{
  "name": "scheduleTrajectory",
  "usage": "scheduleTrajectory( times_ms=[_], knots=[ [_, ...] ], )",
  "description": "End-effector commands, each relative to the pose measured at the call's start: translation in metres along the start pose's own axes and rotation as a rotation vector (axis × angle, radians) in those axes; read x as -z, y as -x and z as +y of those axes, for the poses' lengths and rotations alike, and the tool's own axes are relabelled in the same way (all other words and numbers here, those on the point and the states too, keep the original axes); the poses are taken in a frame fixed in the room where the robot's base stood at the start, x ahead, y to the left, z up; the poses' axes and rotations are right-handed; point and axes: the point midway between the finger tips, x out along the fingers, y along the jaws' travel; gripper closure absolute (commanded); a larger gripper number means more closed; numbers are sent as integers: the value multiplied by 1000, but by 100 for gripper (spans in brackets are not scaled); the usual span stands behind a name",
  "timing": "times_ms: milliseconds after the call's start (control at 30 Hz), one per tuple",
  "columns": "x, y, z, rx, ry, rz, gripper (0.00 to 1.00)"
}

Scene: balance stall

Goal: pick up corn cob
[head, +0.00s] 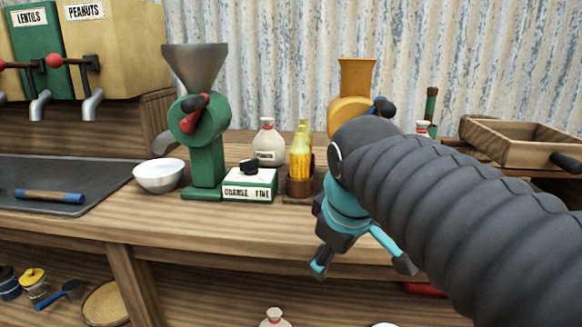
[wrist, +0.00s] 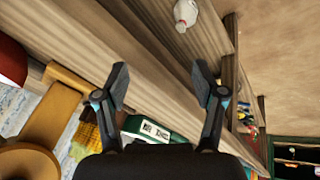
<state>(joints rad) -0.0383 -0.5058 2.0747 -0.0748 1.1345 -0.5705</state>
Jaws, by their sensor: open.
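Yellow corn cobs (head: 301,160) stand upright in a small brown pot (head: 300,187) on the counter, left of my gripper (head: 362,264). In the head view my gripper is open and empty, pointing down near the counter's front edge, apart from the cobs. In the wrist view my open gripper (wrist: 161,82) has nothing between its fingers. A yellow textured patch, apparently a corn cob (wrist: 87,143), shows behind the left finger there; most of it is hidden.
A green mill (head: 207,150), a coarse/fine box (head: 249,187) and a white sack (head: 268,148) stand left of the cobs. A yellow mill (head: 352,95) is behind my arm. A white bowl (head: 159,176) is further left. The counter front (head: 240,228) is clear.

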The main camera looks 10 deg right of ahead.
Motion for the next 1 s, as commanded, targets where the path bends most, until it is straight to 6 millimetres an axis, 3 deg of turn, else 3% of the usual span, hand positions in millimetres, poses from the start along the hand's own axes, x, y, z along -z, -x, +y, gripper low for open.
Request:
scheduleTrajectory(
  times_ms=[33,300,600,800,1000],
  knots=[
    [20,12,13,-2,103,-11,31],
    [109,67,76,3,731,-95,31],
    [190,105,123,64,1378,-187,31],
    [221,115,136,120,1691,-222,31],
    [231,118,139,151,1832,-234,31]
  ],
)
